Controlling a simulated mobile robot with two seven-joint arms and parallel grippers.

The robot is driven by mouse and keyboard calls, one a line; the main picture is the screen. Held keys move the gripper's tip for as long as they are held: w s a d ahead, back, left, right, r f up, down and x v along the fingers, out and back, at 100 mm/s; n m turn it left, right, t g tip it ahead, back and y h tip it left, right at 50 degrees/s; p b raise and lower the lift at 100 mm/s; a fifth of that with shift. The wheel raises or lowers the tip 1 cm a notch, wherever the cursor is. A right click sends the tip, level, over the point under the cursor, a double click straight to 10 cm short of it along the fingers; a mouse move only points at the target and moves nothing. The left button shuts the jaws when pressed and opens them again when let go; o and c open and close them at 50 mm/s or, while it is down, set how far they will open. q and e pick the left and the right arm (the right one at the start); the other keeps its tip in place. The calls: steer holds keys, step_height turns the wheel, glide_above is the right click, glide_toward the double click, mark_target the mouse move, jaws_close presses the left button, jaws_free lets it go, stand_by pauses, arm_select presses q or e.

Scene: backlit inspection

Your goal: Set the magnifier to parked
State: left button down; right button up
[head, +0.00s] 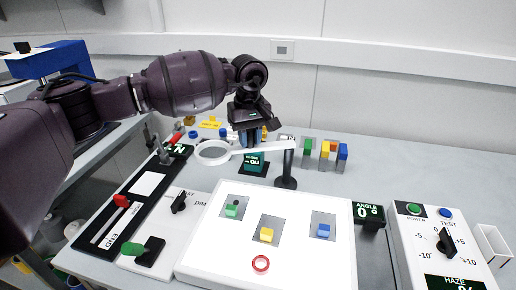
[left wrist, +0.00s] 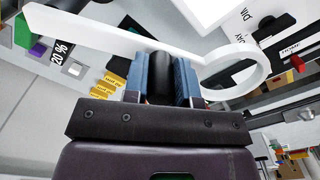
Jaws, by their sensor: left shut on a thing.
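The magnifier is a white ring lens (head: 212,152) on a long white arm (head: 268,147), carried by a black upright post (head: 287,172) behind the light panel. The arm points left from the post, with the ring at its left end. My left gripper (head: 250,137) is over the arm near the ring. In the left wrist view its blue fingers (left wrist: 162,80) are closed on a black handle (left wrist: 160,72) beside the white arm, and the ring (left wrist: 236,84) shows to their right. My right gripper is not in view.
The white light panel (head: 220,260) holds green, yellow and blue blocks in recesses and a red ring (head: 261,264). Left is a black slider panel (head: 105,232) and a knob (head: 179,202). Right are an ANGLE display (head: 368,212) and a HAZE box (head: 440,235). Several coloured blocks stand behind.

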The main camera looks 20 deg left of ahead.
mark_target(250, 133)
arm_select(q)
steer(key=shift+w+a+f+m+b, duration=0.2)
steer(key=shift+w+f+m+b, duration=0.05)
steer(key=shift+w+m+b, duration=0.15)
steer(key=shift+w+a+f+m+b, duration=0.15)
steer(key=shift+w+f+m+b, duration=0.05)
steer(key=shift+w+m+b, duration=0.2)
steer(key=shift+w+a+r+m+b, duration=0.1)
steer(key=shift+w+a+m+b, duration=0.05)
steer(key=shift+w+m+b, duration=0.5)
steer(key=shift+w+a+r+m+b, duration=0.1)
steer(key=shift+w+r+m+b, duration=0.35)
steer(key=shift+w+m+b, duration=0.3)
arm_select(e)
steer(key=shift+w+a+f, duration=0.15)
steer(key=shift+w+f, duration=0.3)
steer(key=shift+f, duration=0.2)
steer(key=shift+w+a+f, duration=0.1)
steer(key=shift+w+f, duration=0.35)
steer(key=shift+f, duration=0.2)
arm_select(q)
steer(key=shift+s, duration=0.1)
steer(key=c, duration=0.9)
jaws_free()
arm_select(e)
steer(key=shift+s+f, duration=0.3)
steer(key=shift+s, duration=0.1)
